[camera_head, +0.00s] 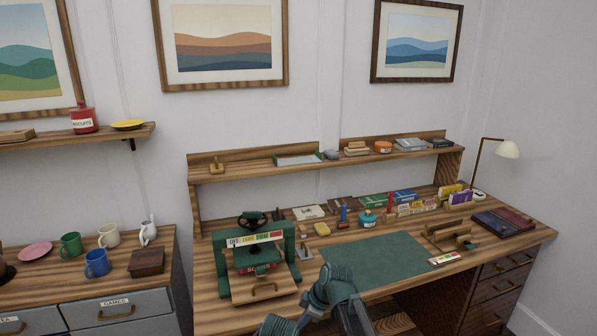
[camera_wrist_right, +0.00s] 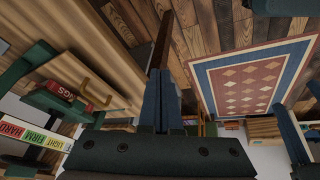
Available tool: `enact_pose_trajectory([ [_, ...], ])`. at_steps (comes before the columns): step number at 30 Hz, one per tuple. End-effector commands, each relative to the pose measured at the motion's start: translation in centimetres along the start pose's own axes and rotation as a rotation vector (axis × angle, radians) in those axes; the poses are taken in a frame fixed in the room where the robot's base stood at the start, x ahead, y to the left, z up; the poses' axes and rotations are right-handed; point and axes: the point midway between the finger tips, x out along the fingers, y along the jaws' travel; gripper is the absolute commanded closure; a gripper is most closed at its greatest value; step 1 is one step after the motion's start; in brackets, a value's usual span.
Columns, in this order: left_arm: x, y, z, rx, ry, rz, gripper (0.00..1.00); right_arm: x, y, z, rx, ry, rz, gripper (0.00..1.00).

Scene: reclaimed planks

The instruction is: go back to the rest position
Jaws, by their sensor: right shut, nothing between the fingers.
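My right gripper (camera_wrist_right: 162,85) shows in the right wrist view, its two dark blue fingers together with nothing between them. In the head view my teal arm (camera_head: 335,288) rises from the bottom centre, in front of the desk edge; no fingertips can be made out there. The green press-like stand (camera_head: 225,264) with its labelled strip is to the left of the arm. In the right wrist view its red lettered block (camera_wrist_right: 72,98) and label strip (camera_wrist_right: 30,133) show at the left. My left gripper is not in view.
The desk holds a green mat (camera_head: 375,258), a wooden holder (camera_head: 452,235), dark books (camera_head: 503,221) and several small items. A shelf (camera_head: 250,168) runs behind. Mugs (camera_head: 96,263) stand on the left cabinet. A patterned rug (camera_wrist_right: 247,82) lies on the plank floor.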

Motion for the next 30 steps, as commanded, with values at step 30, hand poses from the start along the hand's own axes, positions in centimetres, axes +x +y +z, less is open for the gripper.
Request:
enact_pose_trajectory([
  [30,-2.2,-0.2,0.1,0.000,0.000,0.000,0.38,-5.9,-18.4,7.7,1.006,-0.523,0.165,1.00],
])
